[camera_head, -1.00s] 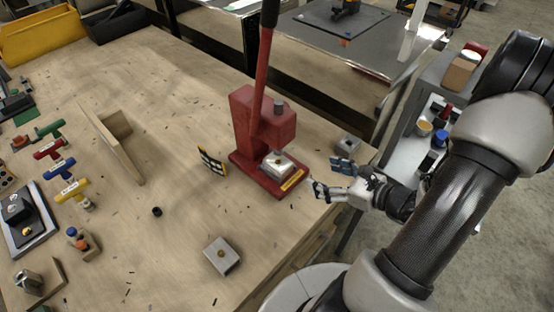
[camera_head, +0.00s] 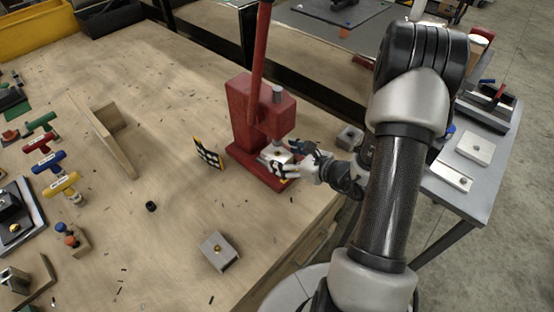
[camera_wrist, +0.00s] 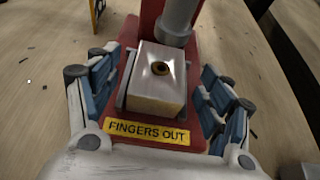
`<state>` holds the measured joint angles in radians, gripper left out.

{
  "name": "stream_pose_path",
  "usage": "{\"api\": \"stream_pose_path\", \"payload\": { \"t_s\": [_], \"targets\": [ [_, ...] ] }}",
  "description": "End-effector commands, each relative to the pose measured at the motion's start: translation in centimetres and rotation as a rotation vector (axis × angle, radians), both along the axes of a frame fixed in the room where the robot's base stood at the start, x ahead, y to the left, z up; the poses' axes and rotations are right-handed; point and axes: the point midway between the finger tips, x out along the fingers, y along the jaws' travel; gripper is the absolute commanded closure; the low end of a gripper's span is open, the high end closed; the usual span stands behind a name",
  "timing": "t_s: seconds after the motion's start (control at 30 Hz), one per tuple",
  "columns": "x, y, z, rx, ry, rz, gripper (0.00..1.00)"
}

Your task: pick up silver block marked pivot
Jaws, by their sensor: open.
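A silver block (camera_wrist: 158,77) with a brass-rimmed hole in its top sits on the red press base, under the ram, in the wrist view. In the head view this block (camera_head: 279,153) is partly hidden by my gripper (camera_head: 291,158). My gripper (camera_wrist: 160,108) is open, with its blue-padded fingers on the left and right of the block, apart from it. Another silver block with a brass centre (camera_head: 219,250) lies on the bench at the front. A third small grey block (camera_head: 349,137) stands right of the press. I cannot read a "pivot" mark on any block.
The red arbor press (camera_head: 256,115) rises behind my gripper, its grey ram (camera_wrist: 178,20) close above the block. A yellow "FINGERS OUT" label (camera_wrist: 147,132) is on its base.

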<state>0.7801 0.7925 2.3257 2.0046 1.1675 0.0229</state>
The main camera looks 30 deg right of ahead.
Motion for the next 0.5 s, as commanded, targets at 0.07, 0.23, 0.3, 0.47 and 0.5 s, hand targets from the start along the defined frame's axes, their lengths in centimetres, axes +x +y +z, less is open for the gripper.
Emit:
{"api": "stream_pose_path", "payload": {
  "t_s": [0.07, 0.23, 0.3, 0.47, 0.5],
  "targets": [
    [0.68, 0.31, -0.33, 0.000, 0.000, 0.002, 0.27],
    [1.00, 0.35, -0.33, 0.001, 0.000, -0.001, 0.27],
    [0.99, 0.34, -0.32, 0.001, 0.000, -0.001, 0.27],
    [0.97, 0.34, -0.31, 0.000, -0.001, -0.001, 0.35],
    [0.97, 0.34, -0.31, 0.000, -0.001, -0.001, 0.37]
  ]
}}
